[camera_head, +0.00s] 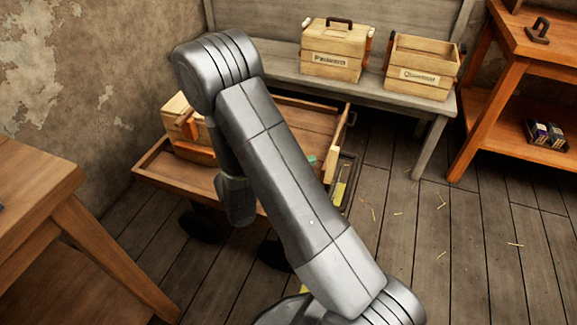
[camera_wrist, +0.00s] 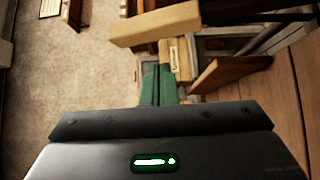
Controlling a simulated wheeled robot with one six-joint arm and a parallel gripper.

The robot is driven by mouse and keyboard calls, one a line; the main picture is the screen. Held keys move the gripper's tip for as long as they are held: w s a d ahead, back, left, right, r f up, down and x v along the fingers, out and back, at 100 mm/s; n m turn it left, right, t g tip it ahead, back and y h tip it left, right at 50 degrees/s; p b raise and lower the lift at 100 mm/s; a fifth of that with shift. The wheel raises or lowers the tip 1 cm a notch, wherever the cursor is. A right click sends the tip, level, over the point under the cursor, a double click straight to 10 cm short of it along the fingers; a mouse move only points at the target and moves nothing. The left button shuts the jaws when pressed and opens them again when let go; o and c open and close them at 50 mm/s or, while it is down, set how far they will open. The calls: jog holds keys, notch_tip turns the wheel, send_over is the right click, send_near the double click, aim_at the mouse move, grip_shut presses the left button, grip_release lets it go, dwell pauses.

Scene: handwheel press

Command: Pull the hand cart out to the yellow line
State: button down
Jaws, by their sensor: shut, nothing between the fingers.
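The hand cart (camera_head: 155,163) is a low wooden tray on dark wheels, behind my arm in the head view. A light wooden box with orange parts (camera_head: 193,150) stands at its left end. My arm crosses in front and hides much of the cart. My gripper (camera_wrist: 160,72) shows as green fingers in the wrist view, shut and empty. A pale wooden bar (camera_wrist: 155,24) lies just beyond the fingertips; I cannot tell whether they touch it. A small yellow patch (camera_head: 304,289) shows on the floor beside my arm's lower end; I cannot tell if it is the yellow line.
A grey bench (camera_head: 290,65) at the back holds two wooden boxes, one closed (camera_head: 333,53) and one open (camera_head: 422,70). An orange-brown shelf (camera_head: 486,130) stands at right. A wooden table (camera_head: 40,185) is at left.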

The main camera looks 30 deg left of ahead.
jog(key=shift+w+d, duration=0.15)
jog(key=shift+d, duration=0.55)
jog(key=shift+w+d, duration=0.1)
jog(key=shift+d, duration=0.55)
